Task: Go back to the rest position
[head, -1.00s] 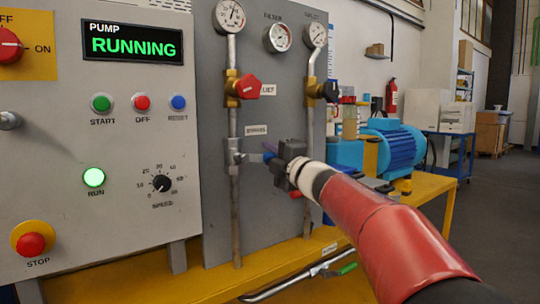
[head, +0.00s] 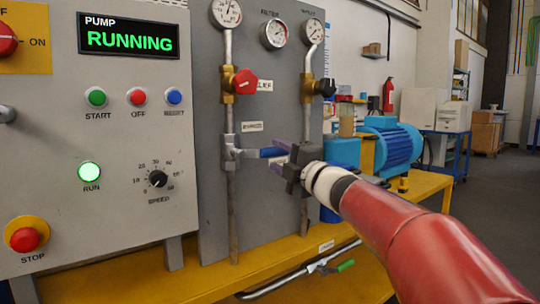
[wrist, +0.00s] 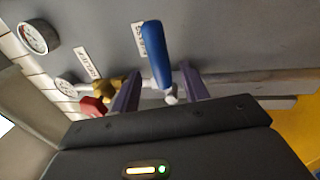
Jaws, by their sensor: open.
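My gripper (head: 284,160) is in the middle of the head view, in front of the grey panel, at the end of my red arm. Its purple fingers are apart. The blue lever (head: 273,152) of the bypass valve (head: 232,153) points right, level, with its free end close to the fingers. In the wrist view the blue lever (wrist: 156,55) shows between and beyond the two spread fingers. I cannot tell whether any finger touches it.
A red-handled relief valve (head: 243,82) and a black-handled valve (head: 324,87) sit above on the panel. The pump (head: 393,147) stands on the yellow bench (head: 430,187) at right. The pump display (head: 128,39) reads RUNNING. Open floor lies at far right.

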